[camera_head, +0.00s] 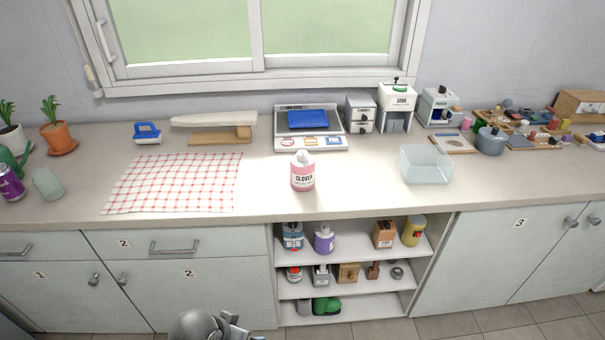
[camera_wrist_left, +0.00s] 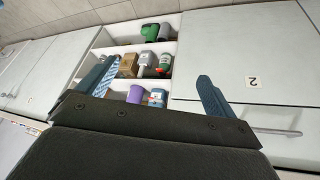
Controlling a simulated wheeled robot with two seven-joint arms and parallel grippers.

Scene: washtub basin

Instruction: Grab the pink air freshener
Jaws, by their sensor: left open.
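A pink and white canister labelled "CLOVER" (camera_head: 303,173), the pink air freshener, stands upright on the countertop, right of the checkered cloth. It does not show in the left wrist view. Part of my left arm shows at the bottom edge of the head view, low in front of the cabinets and well below the canister. In the left wrist view my left gripper (camera_wrist_left: 157,76) has its fingers wide apart with nothing between them, facing the cabinet fronts and open shelves. My right gripper is in neither view.
A red-checked cloth (camera_head: 176,183) lies on the left counter. A scale (camera_head: 310,142) stands behind the canister and a clear bin (camera_head: 426,166) stands to its right. Open shelves (camera_head: 352,290) below hold several bottles and boxes. Counter around the canister is clear.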

